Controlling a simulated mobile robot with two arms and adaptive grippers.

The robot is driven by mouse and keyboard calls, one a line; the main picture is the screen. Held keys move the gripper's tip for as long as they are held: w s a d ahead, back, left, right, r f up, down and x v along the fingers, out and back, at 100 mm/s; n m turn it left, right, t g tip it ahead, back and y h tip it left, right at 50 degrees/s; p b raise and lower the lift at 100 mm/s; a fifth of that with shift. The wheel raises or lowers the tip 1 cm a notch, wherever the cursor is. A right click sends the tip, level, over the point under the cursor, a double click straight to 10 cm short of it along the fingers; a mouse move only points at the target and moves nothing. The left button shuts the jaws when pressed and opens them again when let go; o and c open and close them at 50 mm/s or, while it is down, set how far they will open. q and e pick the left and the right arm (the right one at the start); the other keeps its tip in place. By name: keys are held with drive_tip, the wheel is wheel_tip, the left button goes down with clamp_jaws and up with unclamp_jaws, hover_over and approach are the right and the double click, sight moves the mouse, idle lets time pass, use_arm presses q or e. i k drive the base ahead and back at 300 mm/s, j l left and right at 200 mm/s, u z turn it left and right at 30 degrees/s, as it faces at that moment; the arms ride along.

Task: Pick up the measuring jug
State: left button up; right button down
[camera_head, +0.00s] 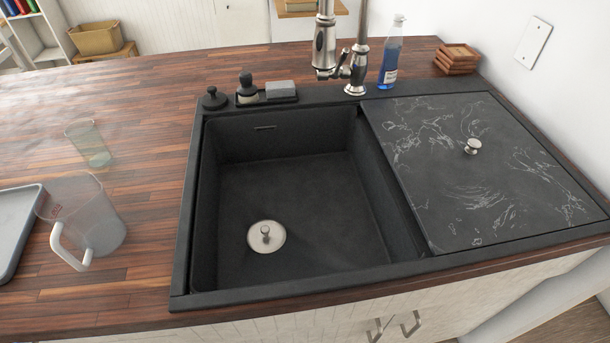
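The measuring jug (97,222) is a clear, see-through jug with a pale handle on its front left side. It stands upright on the wooden counter (140,110), left of the dark sink. It appears empty, with a small reddish mark on its side. Neither of my grippers shows in the head view.
A grey tray (17,222) lies left of the jug, very close to it. A clear glass (88,144) stands behind it. The black sink (290,200) has a faucet (355,70), a blue bottle (390,55) and a marbled cover (490,165). Counter between jug and sink is clear.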

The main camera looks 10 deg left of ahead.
sight(83, 228)
drive_tip(key=u, duration=1.6)
